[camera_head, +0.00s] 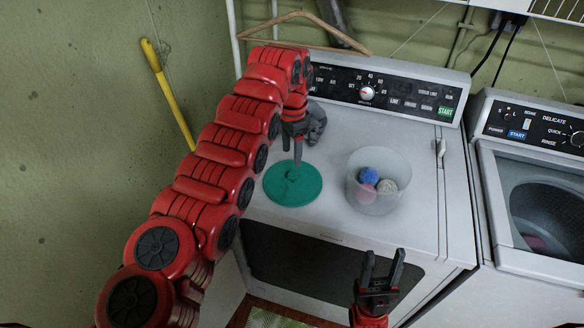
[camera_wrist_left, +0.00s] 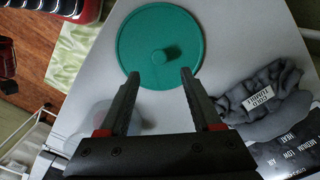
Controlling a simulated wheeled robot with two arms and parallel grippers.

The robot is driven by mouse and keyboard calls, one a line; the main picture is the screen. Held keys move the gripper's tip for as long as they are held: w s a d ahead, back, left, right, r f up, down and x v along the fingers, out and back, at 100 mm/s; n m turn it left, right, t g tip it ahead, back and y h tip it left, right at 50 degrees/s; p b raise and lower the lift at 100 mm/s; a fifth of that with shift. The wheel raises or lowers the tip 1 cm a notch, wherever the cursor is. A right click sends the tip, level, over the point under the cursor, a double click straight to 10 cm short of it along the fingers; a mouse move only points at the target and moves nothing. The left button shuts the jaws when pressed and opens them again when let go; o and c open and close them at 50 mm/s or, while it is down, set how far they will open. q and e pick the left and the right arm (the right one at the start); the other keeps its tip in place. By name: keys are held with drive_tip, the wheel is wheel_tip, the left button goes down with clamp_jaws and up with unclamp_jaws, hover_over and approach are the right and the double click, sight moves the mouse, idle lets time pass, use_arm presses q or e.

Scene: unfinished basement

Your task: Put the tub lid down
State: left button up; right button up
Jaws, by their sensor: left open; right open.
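The green tub lid (camera_head: 284,190) lies flat on top of the dryer (camera_head: 325,222), left of the clear tub (camera_head: 365,200). In the left wrist view the round lid (camera_wrist_left: 135,42) shows a small knob in its middle. My left gripper (camera_head: 297,160) is open just above the lid, and its fingers appear apart from the knob. The tub stands open, with a blue ball (camera_head: 369,175), a pinkish ball and a pale ball inside. My right gripper (camera_head: 382,262) is open and empty in front of the dryer.
A dark grey crumpled cloth (camera_head: 315,125) with a label lies behind the lid by the control panel. A washer (camera_head: 545,210) with a see-through top stands at the right. A wooden hanger (camera_head: 305,32) is behind the dryer. The dryer top right of the tub is clear.

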use_arm(q)
drive_tip(key=shift+s+r, duration=0.1)
drive_tip(key=shift+r, duration=1.85)
